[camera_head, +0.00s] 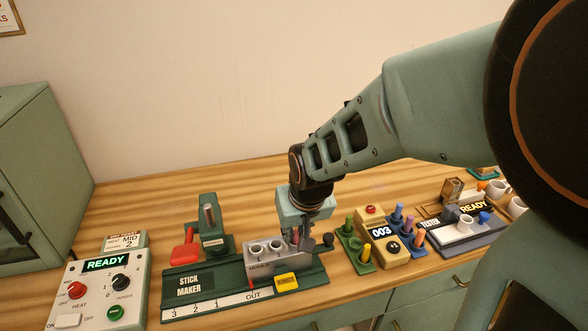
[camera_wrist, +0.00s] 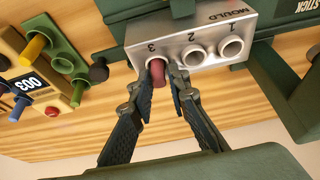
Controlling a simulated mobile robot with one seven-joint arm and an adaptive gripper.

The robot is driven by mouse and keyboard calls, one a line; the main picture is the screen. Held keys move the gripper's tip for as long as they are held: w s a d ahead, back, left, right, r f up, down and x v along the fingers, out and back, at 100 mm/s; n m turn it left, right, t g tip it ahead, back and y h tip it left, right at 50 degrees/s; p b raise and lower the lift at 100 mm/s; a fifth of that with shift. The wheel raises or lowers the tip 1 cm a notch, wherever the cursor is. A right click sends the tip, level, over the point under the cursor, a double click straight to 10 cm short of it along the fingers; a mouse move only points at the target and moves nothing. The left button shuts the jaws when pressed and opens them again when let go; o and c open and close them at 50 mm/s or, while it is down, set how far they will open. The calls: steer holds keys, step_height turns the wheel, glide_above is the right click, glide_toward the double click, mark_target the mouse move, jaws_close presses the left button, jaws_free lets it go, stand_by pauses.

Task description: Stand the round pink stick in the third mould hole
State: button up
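The grey mould block (camera_head: 262,262) sits on the green stick maker (camera_head: 190,281), its holes numbered 1 to 3. In the wrist view the mould (camera_wrist: 190,30) shows holes 1 and 2 empty. The round pink stick (camera_wrist: 158,76) stands in hole 3, its near end sticking out. My gripper (camera_wrist: 164,80) is around the protruding end. Its fingers are apart, with a gap on the stick's right side; the left finger is very close to it, and I cannot tell whether they touch. In the head view my gripper (camera_head: 303,241) partly hides hole 3.
Right of the mould are a green holder (camera_head: 352,246) with sticks, a yellow box (camera_head: 376,232) reading 003, a blue holder with sticks and a tester (camera_head: 462,228). A heater panel (camera_head: 98,292) reading READY is at the left. A dark knob (camera_head: 328,239) is close beside my gripper.

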steer(key=o, duration=0.3)
